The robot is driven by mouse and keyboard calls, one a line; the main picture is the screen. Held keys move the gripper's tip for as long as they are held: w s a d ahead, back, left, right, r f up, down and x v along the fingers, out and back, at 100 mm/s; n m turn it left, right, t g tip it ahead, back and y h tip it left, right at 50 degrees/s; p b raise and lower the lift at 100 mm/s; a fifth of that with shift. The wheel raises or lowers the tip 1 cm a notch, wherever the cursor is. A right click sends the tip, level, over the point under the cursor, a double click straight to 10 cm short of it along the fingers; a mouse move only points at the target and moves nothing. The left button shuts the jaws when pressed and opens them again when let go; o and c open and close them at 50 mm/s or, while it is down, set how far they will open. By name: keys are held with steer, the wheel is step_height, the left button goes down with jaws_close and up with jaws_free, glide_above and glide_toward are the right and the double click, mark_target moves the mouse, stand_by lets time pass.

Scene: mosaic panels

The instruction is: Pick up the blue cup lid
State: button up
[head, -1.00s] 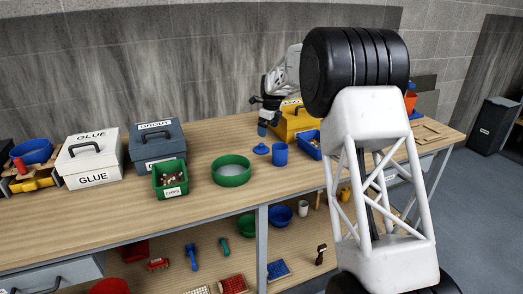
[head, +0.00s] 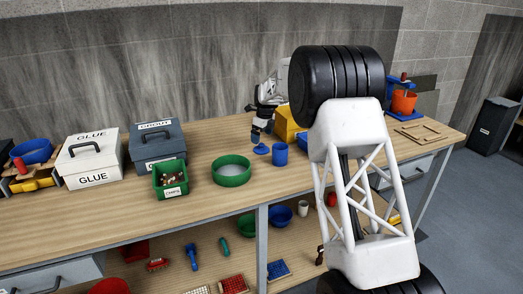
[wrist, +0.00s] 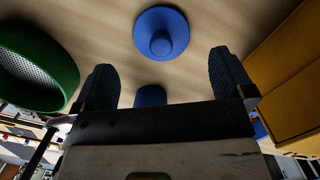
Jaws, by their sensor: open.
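The blue cup lid (head: 261,149) lies flat on the wooden bench, just left of the blue cup (head: 279,154). In the wrist view the lid (wrist: 161,33) is a round disc with a knob, knob side towards the camera. My gripper (head: 256,136) is above and close to the lid in the head view. In the wrist view my gripper (wrist: 165,80) has its two dark fingers wide apart and empty, with the lid beyond the fingertips. A blue thing (wrist: 150,96), probably the cup, shows partly between the fingers, its rest hidden by the gripper body.
A green bowl (head: 231,171) stands left of the lid; it also shows in the wrist view (wrist: 38,65). A yellow box (head: 288,124) stands behind and right of the lid, partly hidden by my arm. A green crate (head: 170,182) is farther left. Bare bench surrounds the lid.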

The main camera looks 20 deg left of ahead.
mark_target(262, 144)
steer(key=shift+f, duration=0.15)
steer(key=shift+a+f, duration=0.2)
steer(key=shift+f, duration=2.35)
steer(key=shift+c, duration=0.4)
steer(key=shift+f, duration=0.2)
steer(key=c, duration=1.7)
